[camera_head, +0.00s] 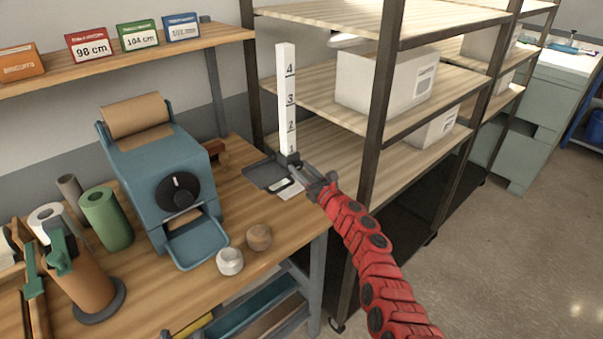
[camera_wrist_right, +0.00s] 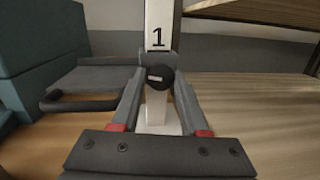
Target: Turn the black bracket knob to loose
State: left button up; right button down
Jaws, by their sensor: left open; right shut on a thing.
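The black bracket knob (camera_wrist_right: 160,77) is a small round black knob on the dark bracket (camera_wrist_right: 143,60), which sits around the white numbered post (camera_head: 286,95) just below its "1" mark. The post stands upright at the table's right end and also shows in the right wrist view (camera_wrist_right: 158,25). A flat dark plate (camera_head: 262,172) reaches left from the bracket. My right gripper (camera_head: 300,165) is shut on the knob, with one finger on each side of it in the right wrist view (camera_wrist_right: 160,82). In the head view the gripper mostly hides the knob. My left gripper is not in view.
A blue dispenser (camera_head: 158,170) with a paper roll and black dial stands left of the post. Two small round pots (camera_head: 230,261) stand near the table's front edge. A shelf rack (camera_head: 375,120) with white boxes stands close behind and right of the post.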

dwell(0.3)
jog(key=shift+c, duration=2.2)
grip_release()
jog(key=shift+d, duration=0.1)
